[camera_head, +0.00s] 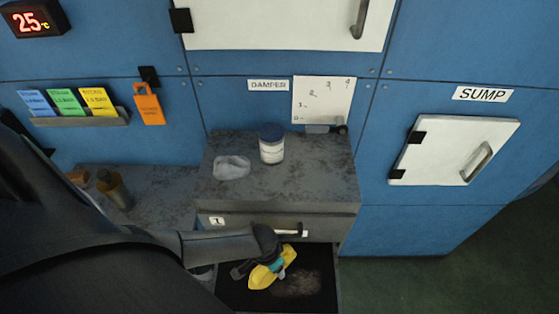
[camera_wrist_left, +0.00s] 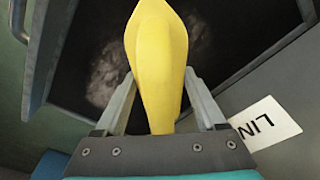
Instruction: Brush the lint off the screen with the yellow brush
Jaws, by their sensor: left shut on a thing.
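The yellow brush (camera_head: 261,277) is in my left gripper (camera_head: 268,264), low in the head view. In the left wrist view the yellow brush (camera_wrist_left: 157,60) stands between the two fingers of my left gripper (camera_wrist_left: 157,92), which is shut on it. The dark screen (camera_head: 240,297) lies below the brush, in the open space under the drawer front. A greyish patch of lint (camera_head: 297,284) is on it, right of the brush. The lint (camera_wrist_left: 112,62) also shows left of the brush in the wrist view. Whether the brush touches the screen I cannot tell. My right gripper is not in view.
A grey cabinet top (camera_head: 310,185) above the screen holds a dark-lidded jar (camera_head: 271,145) and a crumpled translucent item (camera_head: 231,167). A drawer handle (camera_head: 290,233) is just above the screen. A bottle (camera_head: 115,190) stands at left. Green floor (camera_head: 440,285) is clear at right.

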